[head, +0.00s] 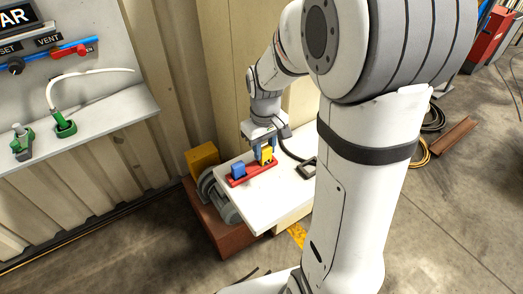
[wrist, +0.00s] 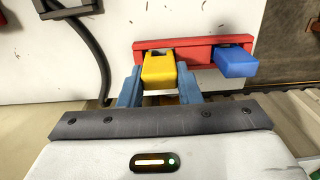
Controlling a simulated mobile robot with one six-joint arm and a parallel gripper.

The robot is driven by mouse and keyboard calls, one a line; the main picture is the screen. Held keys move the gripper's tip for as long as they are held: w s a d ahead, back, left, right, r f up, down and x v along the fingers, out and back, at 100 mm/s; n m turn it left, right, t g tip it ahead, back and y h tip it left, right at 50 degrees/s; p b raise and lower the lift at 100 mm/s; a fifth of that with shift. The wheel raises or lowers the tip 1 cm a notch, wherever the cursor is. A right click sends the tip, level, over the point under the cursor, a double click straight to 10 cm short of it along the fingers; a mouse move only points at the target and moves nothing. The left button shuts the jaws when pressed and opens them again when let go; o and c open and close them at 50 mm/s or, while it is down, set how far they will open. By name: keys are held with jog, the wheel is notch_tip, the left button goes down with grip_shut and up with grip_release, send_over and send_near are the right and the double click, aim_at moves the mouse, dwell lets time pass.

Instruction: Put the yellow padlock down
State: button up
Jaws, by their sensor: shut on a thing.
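The yellow padlock (wrist: 160,69) is held between the two blue fingers of my gripper (wrist: 160,85) in the wrist view. In the head view the padlock (head: 266,155) shows at my gripper (head: 264,150), over the right end of a red rack (head: 253,174). In the wrist view the red rack (wrist: 190,43) is just beyond the padlock and partly hidden by it. I cannot tell whether the padlock touches the rack. A blue padlock (wrist: 235,62) is at the rack's other end; it also shows in the head view (head: 238,170).
The rack lies on a white tabletop (head: 270,205). A dark frame-shaped object with a cable (head: 307,167) is right of it. A grey motor-like machine (head: 220,198) and a yellow box (head: 203,157) stand left. A grey shelf (head: 110,122) with green-ended connectors juts from the panel.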

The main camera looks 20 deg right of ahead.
aim_at(265, 147)
jog(key=shift+f, duration=0.55)
jog(key=shift+f, duration=0.1)
jog(key=o, duration=1.1)
notch_tip(265, 147, up, 11)
jog(key=shift+r, duration=0.1)
jog(key=s+m+t, duration=0.3)
jog(key=s, duration=1.1)
jog(key=shift+s+a+f+m, duration=0.2)
jog(key=shift+a+f+m, duration=0.05)
jog(key=shift+m, duration=0.05)
